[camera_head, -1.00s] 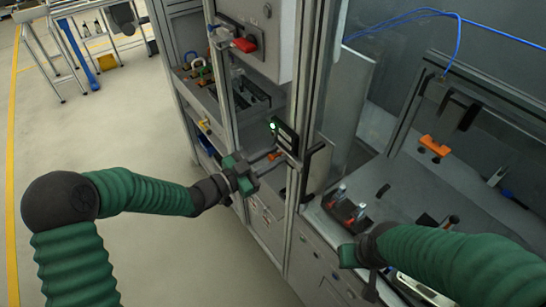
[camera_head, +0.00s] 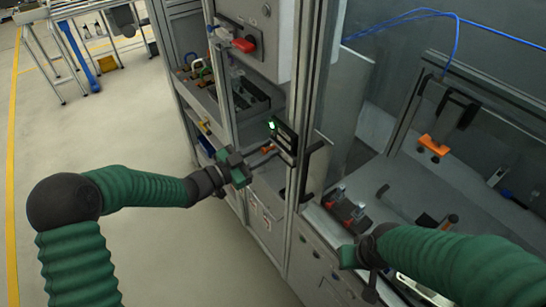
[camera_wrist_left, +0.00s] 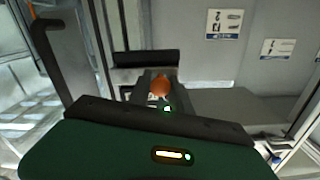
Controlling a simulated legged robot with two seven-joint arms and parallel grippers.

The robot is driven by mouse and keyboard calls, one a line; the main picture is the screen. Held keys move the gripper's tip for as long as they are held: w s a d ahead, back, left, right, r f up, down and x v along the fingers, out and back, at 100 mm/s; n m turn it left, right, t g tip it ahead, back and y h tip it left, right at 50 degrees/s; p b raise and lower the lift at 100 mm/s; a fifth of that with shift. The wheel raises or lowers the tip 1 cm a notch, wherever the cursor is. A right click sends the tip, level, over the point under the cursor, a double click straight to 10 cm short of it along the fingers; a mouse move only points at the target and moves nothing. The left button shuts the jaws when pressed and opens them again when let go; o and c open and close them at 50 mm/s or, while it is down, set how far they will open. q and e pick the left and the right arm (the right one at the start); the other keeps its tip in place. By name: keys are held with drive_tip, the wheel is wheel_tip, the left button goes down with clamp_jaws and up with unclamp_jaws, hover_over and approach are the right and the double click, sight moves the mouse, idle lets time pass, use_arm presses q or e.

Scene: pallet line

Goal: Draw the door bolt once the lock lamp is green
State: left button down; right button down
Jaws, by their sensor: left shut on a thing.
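The lock lamp (camera_head: 271,125) glows green on a dark lock housing (camera_head: 287,138) at the cabinet door post. It also shows as a green spot in the left wrist view (camera_wrist_left: 167,108). The bolt's orange knob (camera_wrist_left: 160,86) shows between the dark jaws of my left gripper (camera_wrist_left: 148,83). In the head view my left gripper (camera_head: 266,155) reaches the lock from the left and is shut on the knob, which its fingers hide there. My right gripper (camera_head: 362,257) hangs over the front edge of the right-hand bench; its fingers are not clear.
A dark door handle (camera_head: 316,165) stands right of the lock. A red switch (camera_head: 244,45) sits on the box above. The right bench holds red-and-black parts (camera_head: 346,208) and an orange-tipped fixture (camera_head: 434,145). The floor at the left is open.

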use_arm(q)
drive_tip(key=shift+w+a+f, duration=0.35)
drive_tip(key=shift+w+a, duration=0.15)
drive_tip(key=shift+a, duration=0.1)
drive_tip(key=c, duration=1.5)
unclamp_jaws()
drive_tip(key=shift+o, duration=1.6)
drive_tip(key=shift+w+a+r, duration=0.1)
drive_tip(key=shift+a+r, duration=0.05)
drive_tip(key=shift+a, duration=0.1)
drive_tip(key=b+v, duration=0.3)
drive_tip(key=v, duration=1.3)
drive_tip(key=shift+a, duration=0.4)
use_arm(e)
drive_tip(key=x, duration=0.3)
drive_tip(key=shift+s+a+f, duration=0.1)
drive_tip(key=shift+s+a, duration=0.05)
drive_tip(key=shift+a, duration=0.15)
drive_tip(key=shift+d, duration=0.1)
